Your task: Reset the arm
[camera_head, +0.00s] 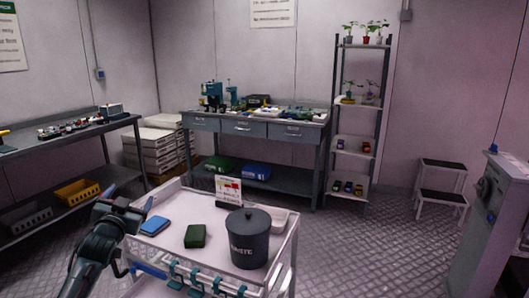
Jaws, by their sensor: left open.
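My left gripper (137,206) is at the lower left, at the left side of a white cart (185,193). Its jaws are open, with no object visible between them. Its arm comes up from the bottom left corner. My right gripper is not in this view.
The cart holds a blue flat item (155,226), a green box (195,236), a dark lidded bin (248,240) and a small sign (229,190). A workbench (240,127) and a plant shelf (354,136) stand behind. A step stool (440,190) is at right. Floor right of the cart is clear.

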